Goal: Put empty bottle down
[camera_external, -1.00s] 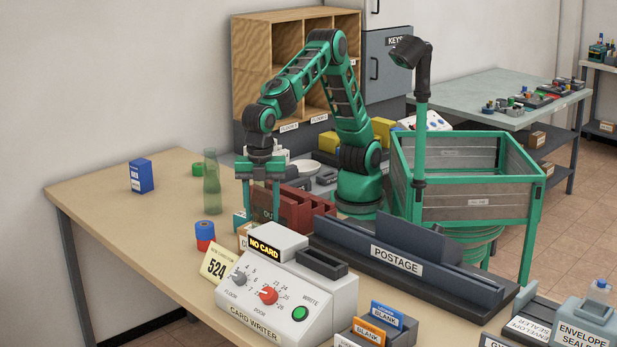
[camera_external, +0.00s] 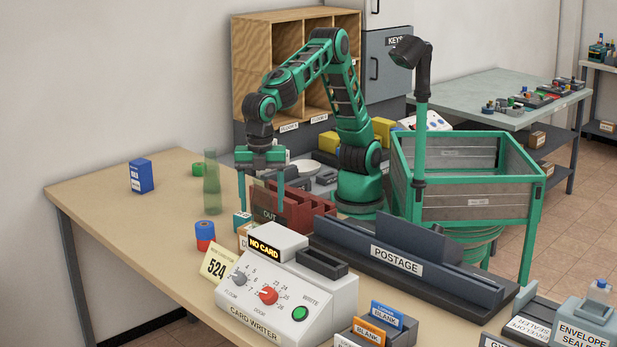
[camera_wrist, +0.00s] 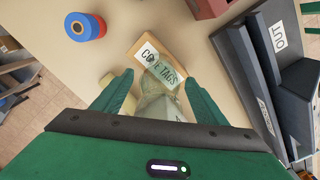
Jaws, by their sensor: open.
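My gripper (camera_external: 262,200) is open above the table, left of the robot base. In the wrist view its two green fingers (camera_wrist: 158,95) stand wide apart. A pale, see-through bottle-like thing (camera_wrist: 156,104) shows between them, with a gap to each finger. It overlaps the box labelled CODE TAGS (camera_wrist: 150,50); whether it touches the box I cannot tell. In the external view this thing is hard to make out. Another see-through green bottle (camera_external: 212,187) stands upright on the table (camera_external: 120,190), left of my gripper.
A red tray labelled OUT (camera_external: 295,210) stands right beside my gripper. The card writer (camera_external: 275,295) and the postage unit (camera_external: 400,258) are in front. A blue-and-red roll stack (camera_external: 205,235) and a blue box (camera_external: 141,176) are to the left. The left table top is mostly clear.

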